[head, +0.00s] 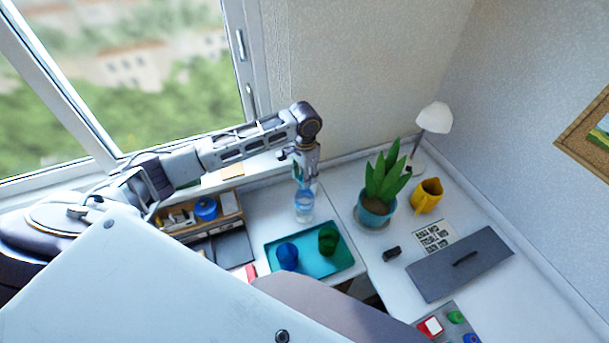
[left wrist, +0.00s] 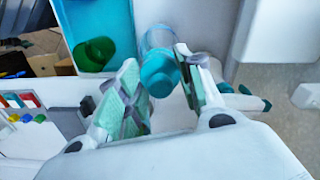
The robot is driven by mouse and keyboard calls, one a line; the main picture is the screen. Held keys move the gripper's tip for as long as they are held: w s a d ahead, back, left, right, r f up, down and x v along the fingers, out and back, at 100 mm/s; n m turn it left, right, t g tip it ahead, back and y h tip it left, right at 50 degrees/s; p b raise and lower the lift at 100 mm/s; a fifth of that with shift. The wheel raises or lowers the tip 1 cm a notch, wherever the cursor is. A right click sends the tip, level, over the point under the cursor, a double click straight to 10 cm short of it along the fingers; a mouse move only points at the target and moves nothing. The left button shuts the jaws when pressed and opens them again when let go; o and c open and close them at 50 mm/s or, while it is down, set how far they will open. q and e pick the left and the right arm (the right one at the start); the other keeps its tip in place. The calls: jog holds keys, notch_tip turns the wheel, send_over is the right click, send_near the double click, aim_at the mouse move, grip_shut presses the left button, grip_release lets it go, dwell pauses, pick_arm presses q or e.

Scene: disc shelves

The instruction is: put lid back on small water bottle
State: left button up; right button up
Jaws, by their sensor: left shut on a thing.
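The small clear water bottle (head: 304,209) stands upright on the white desk, behind the teal tray. My left gripper (head: 304,179) points down right above its top. In the left wrist view, my left gripper (left wrist: 158,82) is shut on the teal lid (left wrist: 160,74), which sits between the two fingers. The clear bottle (left wrist: 159,39) shows just beyond the lid, roughly in line with it. I cannot tell whether the lid touches the bottle's neck, as the fingers and lid cover it. My right gripper is not in view.
A teal tray (head: 312,266) with a blue cup (head: 287,256) and a green cup (head: 328,241) lies in front of the bottle. A potted plant (head: 377,206) stands to the right, and a wooden organizer (head: 232,203) to the left. The window wall is close behind.

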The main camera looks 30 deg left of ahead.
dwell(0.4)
pick_arm(q)
jog(key=o, duration=0.8)
jog(key=shift+c, duration=0.2)
jog(key=o, duration=0.5)
jog(key=shift+r, duration=0.1)
jog(key=shift+r, duration=3.4)
grip_shut()
